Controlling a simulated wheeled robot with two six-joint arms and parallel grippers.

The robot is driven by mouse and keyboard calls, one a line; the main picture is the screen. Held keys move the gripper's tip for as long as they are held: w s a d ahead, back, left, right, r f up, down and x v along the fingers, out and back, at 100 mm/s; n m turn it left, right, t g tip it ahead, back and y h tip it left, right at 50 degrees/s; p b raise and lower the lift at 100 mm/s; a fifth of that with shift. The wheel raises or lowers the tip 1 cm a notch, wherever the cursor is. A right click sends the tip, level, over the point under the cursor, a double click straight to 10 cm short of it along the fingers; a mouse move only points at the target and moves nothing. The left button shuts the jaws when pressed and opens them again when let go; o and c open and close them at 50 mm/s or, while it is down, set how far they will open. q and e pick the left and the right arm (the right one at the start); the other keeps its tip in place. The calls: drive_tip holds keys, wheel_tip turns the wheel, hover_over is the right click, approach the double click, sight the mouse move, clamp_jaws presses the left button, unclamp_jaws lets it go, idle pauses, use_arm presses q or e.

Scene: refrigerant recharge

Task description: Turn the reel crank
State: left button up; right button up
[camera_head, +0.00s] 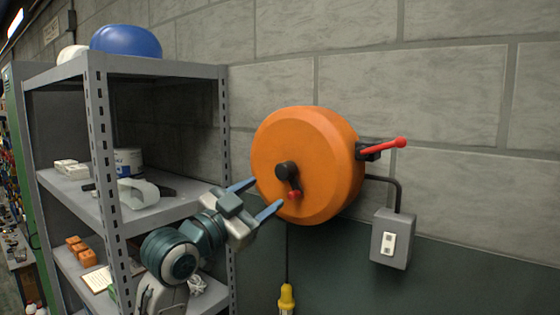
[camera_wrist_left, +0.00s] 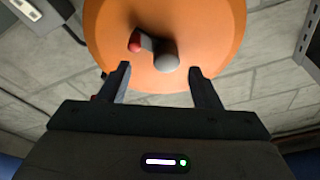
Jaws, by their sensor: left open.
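The orange reel (camera_head: 318,160) is mounted on the block wall. Its crank has a dark hub (camera_head: 285,171) and a short arm ending in a red knob (camera_head: 294,195), which points down. My left gripper (camera_head: 262,198) is open in front of the reel's lower left, with one finger on each side and nothing between them. In the left wrist view the open gripper (camera_wrist_left: 160,85) faces the reel (camera_wrist_left: 200,25), and the crank's red knob (camera_wrist_left: 135,42) and grey hub (camera_wrist_left: 167,58) lie just beyond the fingertips. My right gripper is not in view.
A red lever (camera_head: 384,145) sticks out from the reel's right side. A grey switch box (camera_head: 391,238) is on the wall at lower right. A yellow plug (camera_head: 286,297) hangs below the reel. A grey metal shelf (camera_head: 150,68) with several items stands close at left.

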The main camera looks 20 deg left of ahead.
sight(281, 174)
use_arm(q)
drive_tip(key=w+r+n+t+p, duration=0.1)
drive_tip(key=n+p, duration=0.1)
drive_tip(key=w+d+r+n+y+p, duration=0.1)
drive_tip(key=w+n+p, duration=0.1)
drive_tip(key=n, duration=0.1)
drive_tip(key=w+d+r+n+t+p, duration=0.1)
drive_tip(key=w+n+p, duration=0.1)
drive_tip(key=shift+d+n+t+y, duration=0.15)
drive_tip(key=shift+n+t+y, duration=0.15)
drive_tip(key=shift+n+y, duration=0.1)
drive_tip(key=shift+w+d+r, duration=0.1)
drive_tip(key=shift+w+d, duration=0.05)
drive_tip(key=shift+w, duration=0.45)
